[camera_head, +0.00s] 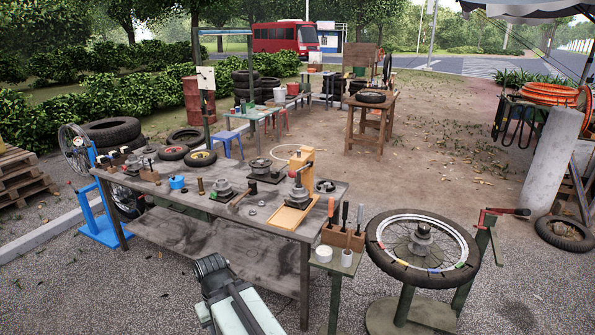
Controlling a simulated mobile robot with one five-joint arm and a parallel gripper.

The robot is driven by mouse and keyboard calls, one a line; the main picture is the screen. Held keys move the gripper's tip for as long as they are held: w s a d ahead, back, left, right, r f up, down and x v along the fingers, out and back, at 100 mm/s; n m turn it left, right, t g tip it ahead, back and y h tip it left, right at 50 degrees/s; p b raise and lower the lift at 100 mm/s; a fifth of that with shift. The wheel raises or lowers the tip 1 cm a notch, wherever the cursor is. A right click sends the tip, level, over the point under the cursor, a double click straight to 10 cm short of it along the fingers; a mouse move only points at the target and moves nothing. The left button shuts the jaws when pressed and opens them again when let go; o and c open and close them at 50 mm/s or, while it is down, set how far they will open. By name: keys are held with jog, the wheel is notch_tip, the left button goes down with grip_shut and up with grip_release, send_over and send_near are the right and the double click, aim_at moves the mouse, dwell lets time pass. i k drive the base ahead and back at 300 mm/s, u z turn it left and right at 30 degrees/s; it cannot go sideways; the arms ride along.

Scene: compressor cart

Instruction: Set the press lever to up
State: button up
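A small orange press (307,162) stands on the right end of the long grey workbench. It has an upright orange column and a flat orange base (286,221), with a dark round part between them. A thin lever with a small reddish end (291,174) seems to show at the column's left side; its exact angle is too small to tell. My gripper (209,265) is the dark end of my arm at the bottom centre, in front of the bench and well apart from the press. Its fingers cannot be made out.
The workbench (160,196) also carries tyres, metal hubs and a blue tin. A small side table (335,262) holds a tool block and cups. A wheel on a stand (421,247) is at the right, beside a post with a red, black-ended handle (505,211). Open gravel lies between.

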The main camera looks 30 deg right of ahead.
aim_at(292, 174)
jog(key=u, duration=0.15)
jog(key=i, duration=1.25)
jog(key=u, duration=0.8)
